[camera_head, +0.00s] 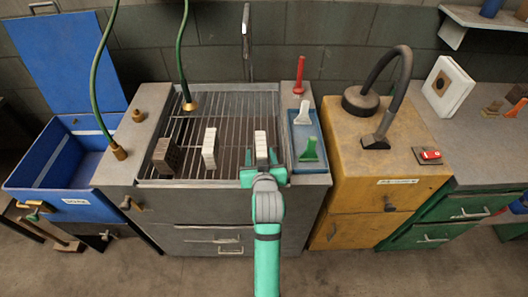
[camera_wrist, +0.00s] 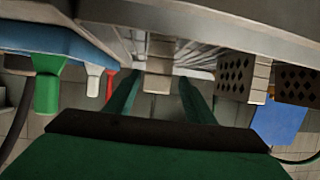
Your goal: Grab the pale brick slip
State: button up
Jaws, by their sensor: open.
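A pale brick slip (camera_head: 261,143) stands upright on the barred rack at its front right. It also shows in the wrist view (camera_wrist: 159,66), between my two fingers. My gripper (camera_head: 261,158) is open in front of it, one green finger toward each side. In the wrist view my gripper (camera_wrist: 160,92) shows a gap beside the slip on both sides. The slip's lower front is partly hidden by my gripper in the head view. Another pale brick (camera_head: 209,148), with a holed face in the wrist view (camera_wrist: 235,78), stands to the left.
A dark holed brick (camera_head: 167,156) stands farther left on the rack (camera_head: 185,135). A blue tray (camera_head: 303,128) with a green scraper (camera_head: 309,150) and a white one lies close right of my gripper.

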jog(key=shift+d+x, duration=0.1)
jog(key=shift+x, duration=1.3)
jog(key=shift+d+x, duration=0.15)
jog(key=shift+x, duration=1.2)
jog(key=shift+d, duration=0.3)
jog(key=shift+a, duration=0.15)
jog(key=c, duration=1)
jog(key=shift+a, duration=0.3)
grip_shut()
